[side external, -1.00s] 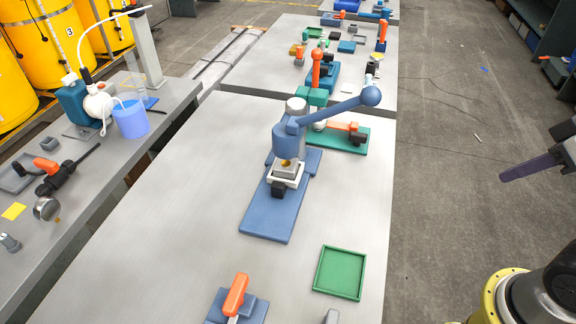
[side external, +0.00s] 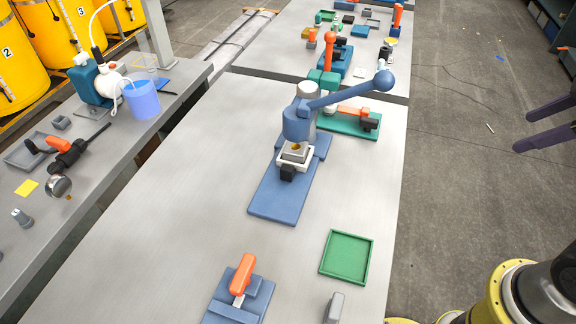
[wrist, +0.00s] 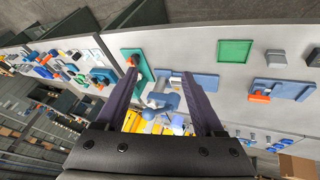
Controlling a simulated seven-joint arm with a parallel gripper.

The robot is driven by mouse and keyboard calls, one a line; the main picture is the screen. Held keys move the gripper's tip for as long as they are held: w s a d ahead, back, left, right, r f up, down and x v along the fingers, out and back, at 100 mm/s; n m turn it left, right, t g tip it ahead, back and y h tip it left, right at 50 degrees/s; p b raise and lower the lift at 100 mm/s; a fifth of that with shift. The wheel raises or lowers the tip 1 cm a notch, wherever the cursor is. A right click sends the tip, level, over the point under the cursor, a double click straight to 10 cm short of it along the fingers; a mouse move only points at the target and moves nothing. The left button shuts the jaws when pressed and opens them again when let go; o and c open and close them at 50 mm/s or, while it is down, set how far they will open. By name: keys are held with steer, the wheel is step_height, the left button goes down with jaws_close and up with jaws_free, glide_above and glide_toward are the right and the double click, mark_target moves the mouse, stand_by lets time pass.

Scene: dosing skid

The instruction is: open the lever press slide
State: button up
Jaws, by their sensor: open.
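The lever press (side external: 297,125) stands on a blue base plate (side external: 279,203) on the grey table, with its blue lever arm raised to the right and ending in a ball knob (side external: 384,80). The press slide (side external: 295,160), a pale square piece with a black handle (side external: 288,173), sits low at the front of the column. My gripper (side external: 522,133) is at the right edge of the side view, over the floor, well apart from the press. In the wrist view my gripper (wrist: 157,75) is open and empty, with part of the blue press (wrist: 168,102) between and beyond its purple fingers.
A green tray (side external: 347,257) and a blue fixture with an orange handle (side external: 241,282) lie nearer on the table. A green fixture with an orange lever (side external: 350,119) stands behind the press. A side bench (side external: 100,170) holds a pump and blue beaker. Table left of the press is clear.

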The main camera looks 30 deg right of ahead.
steer(key=w+r+n, duration=0.3)
steer(key=w+n, duration=0.1)
steer(key=w, duration=0.1)
steer(key=n+g+h, duration=0.2)
steer(key=n+g, duration=0.1)
steer(key=n, duration=1.4)
glide_above(287, 167)
steer(key=s+a, duration=0.4)
step_height(287, 167, down, 20)
steer(key=x, duration=1.4)
steer(key=shift+w+d+r, duration=0.1)
steer(key=shift+d, duration=0.25)
jaws_close()
